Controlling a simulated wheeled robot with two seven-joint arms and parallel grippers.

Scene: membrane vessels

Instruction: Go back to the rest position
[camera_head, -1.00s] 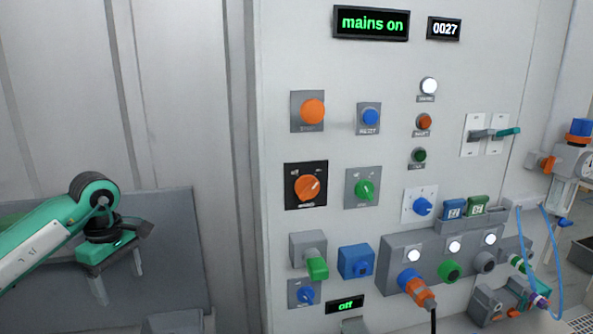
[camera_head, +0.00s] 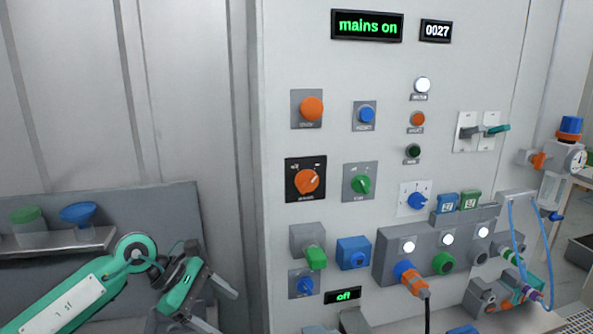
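My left arm comes in from the lower left in the head view. My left gripper (camera_head: 222,307) is at the bottom, left of the control panel (camera_head: 385,75). Its two grey fingers stand apart with nothing seen between them, and it touches nothing that I can see. My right gripper is not in view.
The panel carries an orange knob (camera_head: 307,181), a green knob (camera_head: 361,185), a lit "mains on" display (camera_head: 367,25) and a socket block with an orange plug (camera_head: 411,280). A shelf (camera_head: 60,243) at left holds a green bowl (camera_head: 27,218) and a blue bowl (camera_head: 78,214).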

